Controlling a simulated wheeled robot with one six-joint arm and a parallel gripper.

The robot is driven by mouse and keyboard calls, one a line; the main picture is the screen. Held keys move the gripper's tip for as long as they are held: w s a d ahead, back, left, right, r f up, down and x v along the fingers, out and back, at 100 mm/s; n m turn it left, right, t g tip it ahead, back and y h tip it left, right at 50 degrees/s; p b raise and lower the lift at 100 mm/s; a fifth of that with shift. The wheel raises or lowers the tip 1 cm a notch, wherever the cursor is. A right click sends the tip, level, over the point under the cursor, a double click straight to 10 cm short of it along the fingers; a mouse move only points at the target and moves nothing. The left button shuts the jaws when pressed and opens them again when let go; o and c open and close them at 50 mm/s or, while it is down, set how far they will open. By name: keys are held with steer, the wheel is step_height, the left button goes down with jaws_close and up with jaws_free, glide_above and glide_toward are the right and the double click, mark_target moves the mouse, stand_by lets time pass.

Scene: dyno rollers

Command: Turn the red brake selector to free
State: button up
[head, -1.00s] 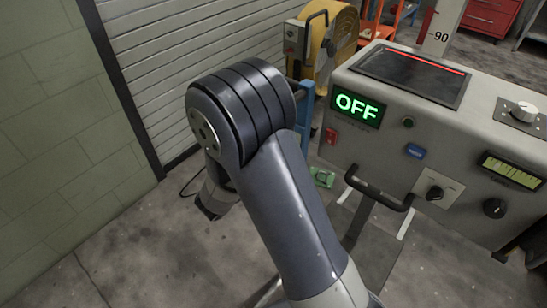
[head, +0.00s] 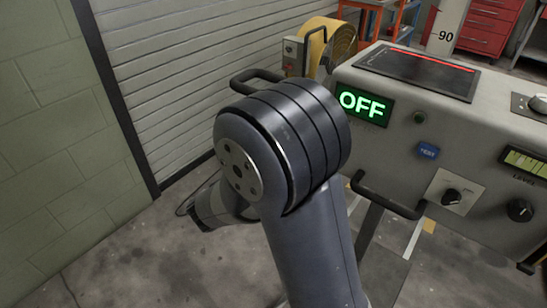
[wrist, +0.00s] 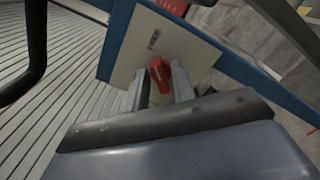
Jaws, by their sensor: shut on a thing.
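The red brake selector (wrist: 159,72) shows in the wrist view, on a pale plate (wrist: 186,50) fixed to a blue beam. My gripper (wrist: 160,88) has one finger on each side of the red selector and is shut on it. A short dark mark is on the plate just above the selector. The plate's other markings are too small or hidden to read. In the head view my arm covers the selector and the gripper.
A grey console with a green "OFF" display (head: 365,104) and several knobs stands at right in the head view. A black handle (head: 376,196) sticks out from its front. A yellow reel (head: 327,45) stands behind. A ribbed shutter (head: 180,90) and block wall are at left.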

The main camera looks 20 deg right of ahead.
steer(key=o, duration=0.7)
steer(key=v, duration=1)
steer(key=shift+s+a+p, duration=0.25)
steer(key=shift+a+p, duration=0.05)
steer(key=x, duration=1.1)
steer(key=shift+a, duration=0.1)
